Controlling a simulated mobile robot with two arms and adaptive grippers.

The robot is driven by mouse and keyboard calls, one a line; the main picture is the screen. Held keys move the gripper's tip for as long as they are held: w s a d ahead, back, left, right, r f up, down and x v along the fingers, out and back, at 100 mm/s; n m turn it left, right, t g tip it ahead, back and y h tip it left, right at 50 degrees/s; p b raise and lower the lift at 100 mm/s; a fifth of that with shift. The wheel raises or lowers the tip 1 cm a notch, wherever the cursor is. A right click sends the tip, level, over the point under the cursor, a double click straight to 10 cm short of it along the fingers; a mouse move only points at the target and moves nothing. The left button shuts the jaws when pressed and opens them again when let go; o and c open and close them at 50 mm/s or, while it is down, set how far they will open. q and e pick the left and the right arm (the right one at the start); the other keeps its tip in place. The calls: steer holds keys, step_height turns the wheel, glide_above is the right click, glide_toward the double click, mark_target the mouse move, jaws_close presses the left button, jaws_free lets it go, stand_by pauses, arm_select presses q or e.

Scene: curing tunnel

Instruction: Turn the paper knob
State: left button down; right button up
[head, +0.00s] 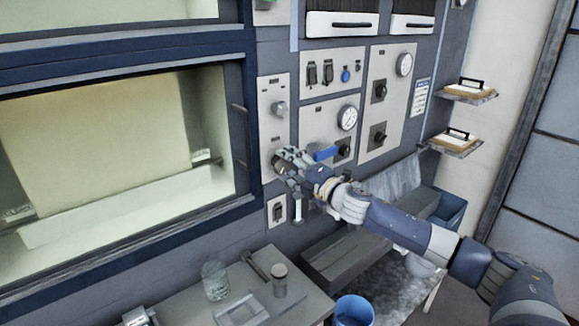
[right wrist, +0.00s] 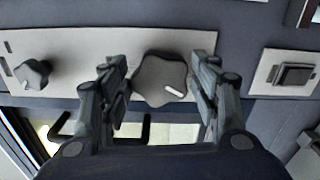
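A dark, lobed knob (right wrist: 160,80) with a white pointer mark sits on a light panel (right wrist: 75,45) in the right wrist view. The pointer lies nearly level, tilted slightly down to the right. My right gripper (right wrist: 162,88) is open, with one finger on each side of this knob and narrow gaps showing between. In the head view my right gripper (head: 287,160) is at the lower part of the narrow panel and hides most of that knob. No label naming the paper knob is readable. My left gripper is not in view.
A smaller grey knob (head: 279,108) is higher on the same panel. A rocker switch (head: 277,210) is below. A blue lever handle (head: 325,154) and a gauge (head: 347,117) are close on the right. A table (head: 285,305) with a glass jar (head: 215,280) stands below.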

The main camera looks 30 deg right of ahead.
steer(key=shift+o, duration=0.2)
steer(key=shift+s+f, duration=0.15)
steer(key=shift+s, duration=0.65)
steer(key=s+d, duration=0.1)
steer(key=s, duration=0.9)
steer(key=shift+s, duration=0.2)
stand_by(0.5)
